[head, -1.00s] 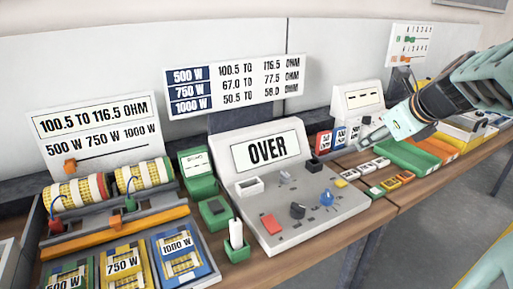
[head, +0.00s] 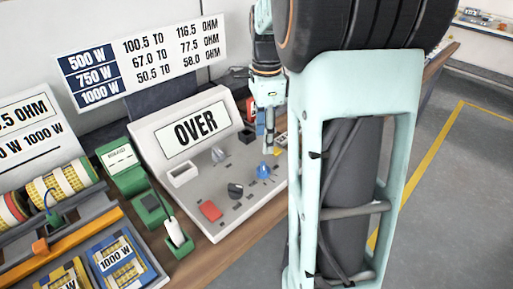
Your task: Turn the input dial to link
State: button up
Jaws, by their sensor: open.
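The grey meter console (head: 205,235) carries several controls, and its screen (head: 196,130) reads OVER. A blue dial (head: 264,171) sits near its right side, a black dial (head: 235,190) near the middle and a grey knob or lever (head: 218,155) further back. The panel labels are too small to read, so I cannot tell which one is the input dial. My gripper (head: 267,138) points down over the back right of the console, above and behind the blue dial. It is open and seems apart from the dials. My own arm hides the area right of the console.
Small blocks lie behind my gripper.

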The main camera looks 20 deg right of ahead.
aim_at(263, 165)
jog(key=shift+s+f, duration=0.1)
jog(key=shift+f, duration=0.4)
notch_tip(263, 165, down, 10)
jog(key=shift+r+b, duration=0.1)
jog(key=shift+b, duration=0.5)
jog(key=shift+c, duration=0.4)
jog(key=c, duration=1)
